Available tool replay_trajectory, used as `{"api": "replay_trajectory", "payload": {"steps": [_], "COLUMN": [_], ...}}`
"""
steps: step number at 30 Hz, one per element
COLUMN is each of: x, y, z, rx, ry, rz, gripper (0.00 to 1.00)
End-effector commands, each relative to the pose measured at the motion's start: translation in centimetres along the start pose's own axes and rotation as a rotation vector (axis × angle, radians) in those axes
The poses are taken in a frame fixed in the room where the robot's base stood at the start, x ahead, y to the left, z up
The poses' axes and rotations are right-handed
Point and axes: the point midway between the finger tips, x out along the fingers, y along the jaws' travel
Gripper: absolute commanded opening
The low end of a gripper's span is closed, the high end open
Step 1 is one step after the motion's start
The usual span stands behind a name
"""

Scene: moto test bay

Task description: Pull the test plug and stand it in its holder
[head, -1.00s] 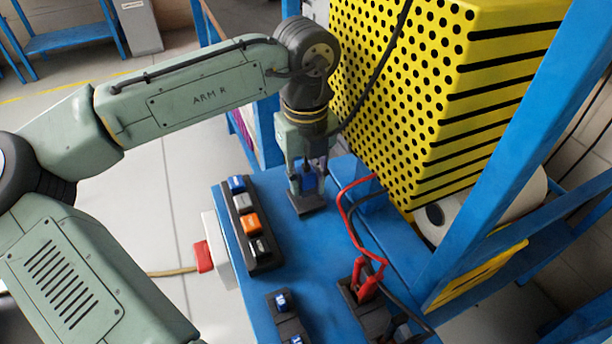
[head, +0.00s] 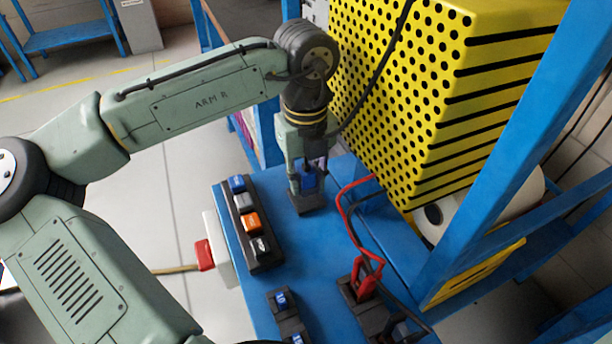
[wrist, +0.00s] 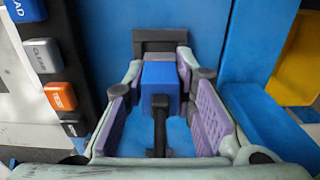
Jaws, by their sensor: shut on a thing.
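A blue plug (head: 309,181) is between the fingers of my gripper (head: 308,185), which is shut on it. In the wrist view the blue plug (wrist: 160,79) sits between the two purple finger pads, with a black stem or lead running toward the camera. A dark block (head: 306,206) on the blue bench lies directly under the fingers; it also shows just beyond the plug in the wrist view (wrist: 160,38). I cannot tell whether the plug's lower end is seated in this block or just above it. I cannot tell whether this block is the holder.
A button strip (head: 259,254) with blue, grey, orange and black buttons stands left of my gripper. Red clips (head: 367,278) with cables sit at front right. A perforated yellow cabinet (head: 410,120) and a blue post (head: 490,165) close off the right side.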

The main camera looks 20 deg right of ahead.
Motion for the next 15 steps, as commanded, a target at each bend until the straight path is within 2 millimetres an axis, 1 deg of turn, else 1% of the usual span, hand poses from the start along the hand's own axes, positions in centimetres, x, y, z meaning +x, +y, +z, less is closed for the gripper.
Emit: {"api": "replay_trajectory", "payload": {"steps": [15], "x": [0.79], "y": [0.01], "z": [0.00], "rx": [0.000], "ry": [0.000], "rz": [0.000], "gripper": [0.00]}}
